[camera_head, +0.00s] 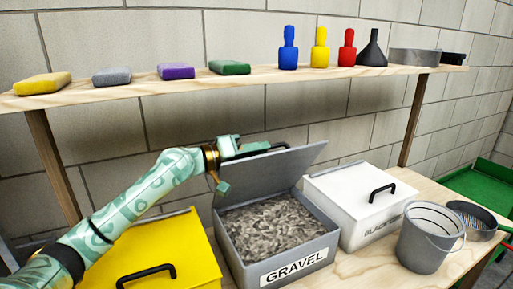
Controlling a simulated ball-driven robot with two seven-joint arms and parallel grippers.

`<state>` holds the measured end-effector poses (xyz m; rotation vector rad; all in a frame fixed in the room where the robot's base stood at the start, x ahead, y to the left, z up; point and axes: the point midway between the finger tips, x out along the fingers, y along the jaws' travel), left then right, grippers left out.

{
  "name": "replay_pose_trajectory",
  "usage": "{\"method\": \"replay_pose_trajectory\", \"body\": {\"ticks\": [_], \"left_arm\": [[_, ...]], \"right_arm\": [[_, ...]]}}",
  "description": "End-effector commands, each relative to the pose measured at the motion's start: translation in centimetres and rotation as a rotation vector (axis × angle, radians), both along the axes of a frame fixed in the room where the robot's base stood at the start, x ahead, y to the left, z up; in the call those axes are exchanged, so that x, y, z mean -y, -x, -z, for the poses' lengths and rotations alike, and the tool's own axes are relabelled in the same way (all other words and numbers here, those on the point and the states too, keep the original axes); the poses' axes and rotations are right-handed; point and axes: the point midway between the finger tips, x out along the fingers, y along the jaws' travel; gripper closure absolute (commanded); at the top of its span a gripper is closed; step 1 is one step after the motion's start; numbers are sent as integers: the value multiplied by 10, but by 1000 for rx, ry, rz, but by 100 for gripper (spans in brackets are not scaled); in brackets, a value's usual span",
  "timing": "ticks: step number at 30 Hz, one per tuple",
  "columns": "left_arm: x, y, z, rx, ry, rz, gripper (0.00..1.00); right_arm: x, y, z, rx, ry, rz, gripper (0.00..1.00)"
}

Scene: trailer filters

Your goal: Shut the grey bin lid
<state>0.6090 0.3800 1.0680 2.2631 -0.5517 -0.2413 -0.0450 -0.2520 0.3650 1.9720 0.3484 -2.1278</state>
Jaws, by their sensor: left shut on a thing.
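The grey bin (236,265) is labelled GRAVEL and is full of grey gravel (268,225). Its grey lid (275,175) stands raised at the back, tilted up over the bin. My left gripper (240,152) is at the lid's upper left edge and is shut on the black lid handle (268,149). The left arm comes in from the lower left, over the yellow bin. My right gripper is not in view.
A shut yellow bin (190,240) stands left of the grey bin, and a shut white bin (345,195) stands right. A grey bucket (425,245) and a sieve (470,215) are further right. A wooden shelf (255,80) with blocks, bottles and a funnel runs above.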

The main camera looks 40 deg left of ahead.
Motion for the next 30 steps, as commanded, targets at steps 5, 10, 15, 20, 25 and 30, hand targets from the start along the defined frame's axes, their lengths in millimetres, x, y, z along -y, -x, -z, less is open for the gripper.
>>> {"method": "replay_pose_trajectory", "body": {"ticks": [5,10,15,20,25,30], "left_arm": [[0,0,1,-3,1,-1,75],[0,0,1,-2,1,-1,67],[-1,1,0,-2,1,-1,67],[-7,13,1,-4,2,-1,67],[-22,42,1,-6,2,-1,67],[-41,79,-1,-5,4,-3,67]], "right_arm": [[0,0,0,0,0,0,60],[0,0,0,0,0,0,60],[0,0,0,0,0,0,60],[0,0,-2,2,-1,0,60],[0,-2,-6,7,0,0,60],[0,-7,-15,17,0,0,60]]}}
